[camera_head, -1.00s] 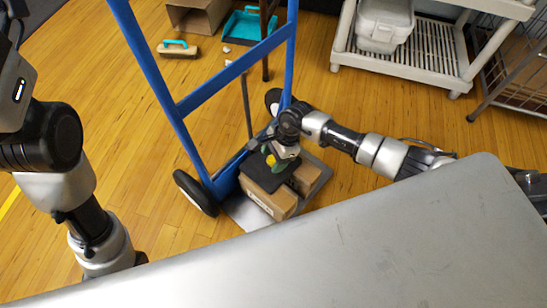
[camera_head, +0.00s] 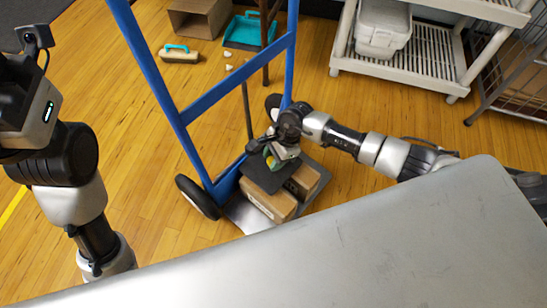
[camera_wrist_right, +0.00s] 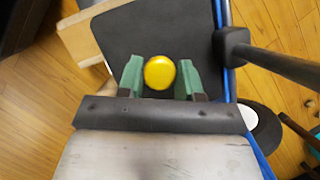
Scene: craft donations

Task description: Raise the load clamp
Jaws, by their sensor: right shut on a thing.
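The load clamp is a dark flat plate (camera_head: 258,181) with a yellow knob on top, over cardboard boxes on a blue hand truck (camera_head: 187,120). My right gripper (camera_head: 271,158) reaches down from the right and is shut on the knob. In the right wrist view the yellow knob (camera_wrist_right: 159,73) sits between the green fingers, above the black plate (camera_wrist_right: 150,32). Whether the plate touches the boxes is hard to tell. My left arm stands at the left edge; its gripper fingers do not show.
Two boxes (camera_head: 264,203) show on the truck's metal toe plate. A grey tabletop (camera_head: 350,240) fills the front. A brush (camera_head: 178,54), a teal dustpan (camera_head: 243,31) and an open carton (camera_head: 197,18) lie behind on the floor. A shelf cart (camera_head: 434,54) stands at the back right.

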